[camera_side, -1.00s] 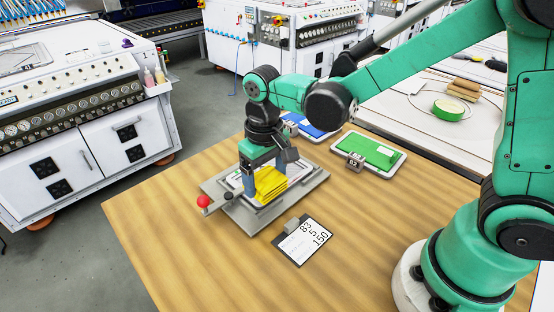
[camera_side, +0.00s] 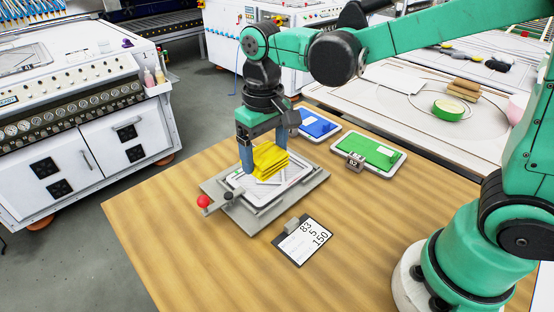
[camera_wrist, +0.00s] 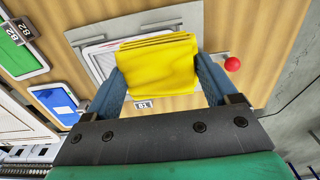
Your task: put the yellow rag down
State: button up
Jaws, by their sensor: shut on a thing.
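The yellow rag (camera_side: 269,159) is a folded, layered cloth. My gripper (camera_side: 266,160) is shut on it, with one blue-grey finger on each side. In the side view the rag is above a white-framed plate (camera_side: 284,188) on a grey metal fixture (camera_side: 252,222). It looks raised a little off the plate. In the wrist view the rag (camera_wrist: 158,65) fills the space between the fingers and hides part of the plate and fixture below.
A red ball knob (camera_side: 203,201) sticks out at the fixture's left. A clipboard with numbers (camera_side: 304,240) lies in front. A blue tray (camera_side: 318,124) and a green tray (camera_side: 368,153) lie behind and to the right. The table's (camera_side: 165,235) front left is clear.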

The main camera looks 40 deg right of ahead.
jog(key=s+d+r, duration=0.2)
jog(key=d+r, duration=0.3)
notch_tip(320, 180, up, 5)
send_over(336, 202)
notch_tip(336, 202, down, 20)
dwell(0.6)
jog(key=o, duration=1)
jog(key=shift+f, duration=0.15)
jog(key=shift+o, duration=0.2)
